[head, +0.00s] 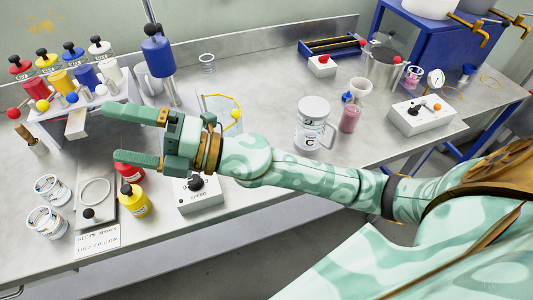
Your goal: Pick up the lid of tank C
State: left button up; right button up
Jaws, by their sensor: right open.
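A clear container marked C (308,139) stands upright on the middle of the bench. A pale round top (314,106) shows on it; I cannot tell whether this is a separate lid. My right gripper (112,133) is open with nothing between its fingers. It is well to the left of the container, above the bench near the dispensing stand, and its fingers point left. My right forearm passes just in front of the container, below it in the picture. My left gripper does not show.
Red and yellow bottles (133,201) and a control box (198,192) stand close below my right gripper. A pink jar (350,119) and a metal pot (384,71) stand right of the container.

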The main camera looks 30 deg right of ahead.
notch_tip(320, 180, down, 7)
jog(key=s+a+n+g+h, duration=0.2)
jog(key=n+g+h, duration=0.1)
jog(key=n+g, duration=0.75)
jog(key=w+d+f+n+g+h, duration=0.1)
jog(key=d+f+h, duration=0.3)
jog(key=d, duration=0.1)
jog(key=w+d+m+h, duration=0.25)
jog(key=d+h, duration=0.35)
jog(key=d, duration=0.6)
jog(key=w+d+m+h, duration=0.25)
jog(key=d+h, duration=0.25)
jog(key=d, duration=0.7)
jog(key=shift+n+h, duration=0.25)
jog(key=shift+h, duration=0.05)
jog(key=f+b, duration=0.1)
jog(key=f, duration=0.2)
jog(key=f+b, duration=0.1)
jog(key=f, duration=0.2)
jog(key=f+b, duration=0.1)
jog(key=f, duration=0.2)
jog(key=shift+w+d+f, duration=0.15)
jog(key=shift+w+f, duration=0.1)
jog(key=shift+f, duration=0.1)
jog(key=f, duration=0.2)
jog(key=f+b, duration=0.1)
jog(key=f, duration=0.3)
jog(key=shift+s+d+f+b, duration=0.1)
jog(key=shift+s+d+b, duration=0.05)
jog(key=shift+s+b, duration=0.25)
